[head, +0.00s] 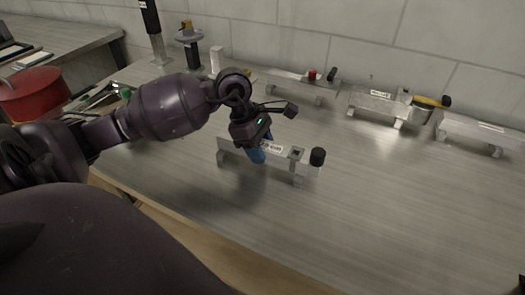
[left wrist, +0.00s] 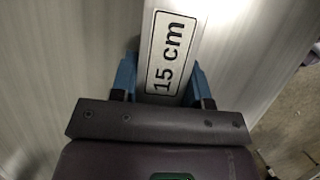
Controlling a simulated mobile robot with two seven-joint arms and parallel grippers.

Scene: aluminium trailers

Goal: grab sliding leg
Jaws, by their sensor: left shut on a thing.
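A small aluminium trailer (head: 238,150) stands on the bench in the middle of the head view. I cannot tell which part is the sliding leg. My left gripper (head: 257,155) reaches down over the trailer's middle, its blue fingers one on each side, shut on it. In the left wrist view the fingers (left wrist: 163,82) straddle the metal bar (left wrist: 195,25), which bears a "15 cm" label (left wrist: 167,55). My right gripper is not in view.
More trailers stand along the wall, one with a red knob (head: 312,75), one with a yellow-and-black part (head: 428,101), and another at the right (head: 480,133). A red pot (head: 35,95) is at the left. The bench right of the held trailer is clear.

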